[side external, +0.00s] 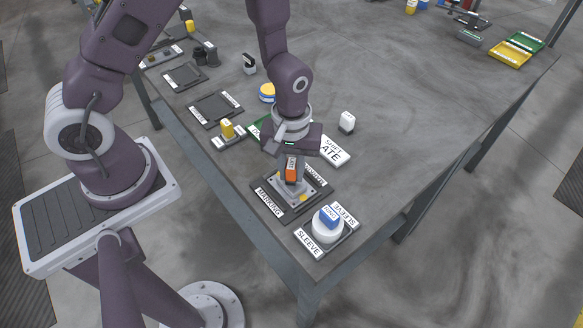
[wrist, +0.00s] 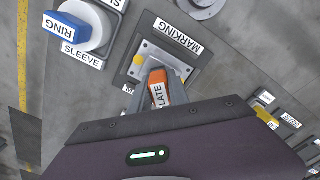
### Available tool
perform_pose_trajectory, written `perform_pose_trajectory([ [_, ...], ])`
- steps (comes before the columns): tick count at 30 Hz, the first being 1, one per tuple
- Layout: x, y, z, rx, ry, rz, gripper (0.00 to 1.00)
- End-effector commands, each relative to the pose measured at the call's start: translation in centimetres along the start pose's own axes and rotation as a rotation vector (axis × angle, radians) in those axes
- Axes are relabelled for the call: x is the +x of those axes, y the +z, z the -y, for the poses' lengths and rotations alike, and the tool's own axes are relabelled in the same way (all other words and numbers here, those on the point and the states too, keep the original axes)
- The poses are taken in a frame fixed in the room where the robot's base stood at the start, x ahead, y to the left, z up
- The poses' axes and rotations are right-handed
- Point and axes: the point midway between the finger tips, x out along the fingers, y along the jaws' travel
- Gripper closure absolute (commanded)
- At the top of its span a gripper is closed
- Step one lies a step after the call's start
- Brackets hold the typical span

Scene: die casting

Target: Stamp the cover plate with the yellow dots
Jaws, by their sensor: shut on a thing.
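My gripper (side external: 290,160) is shut on an orange stamp (side external: 291,170) with a label reading in part "LATE". The stamp also shows in the wrist view (wrist: 157,84). It is over a grey metal cover plate (side external: 276,185) on the dark tray labelled MARKING (side external: 269,203). In the wrist view the cover plate (wrist: 150,52) has corner holes and a yellow dot (wrist: 138,68) near one side; another yellow spot (side external: 304,197) shows at its near right in the side view. I cannot tell whether the stamp touches the plate, and the stamp's lower face is hidden.
A white round piece with a blue RING stamp (side external: 329,217) sits on the SLEEVE tray near the front corner. The right of the table is mostly clear.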

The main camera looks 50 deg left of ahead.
Motion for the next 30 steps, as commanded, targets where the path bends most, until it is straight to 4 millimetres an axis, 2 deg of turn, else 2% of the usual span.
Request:
perform_pose_trajectory([
  [30, 0.86, -0.01, -0.02, 0.0, 0.0, 0.0, 1.0],
])
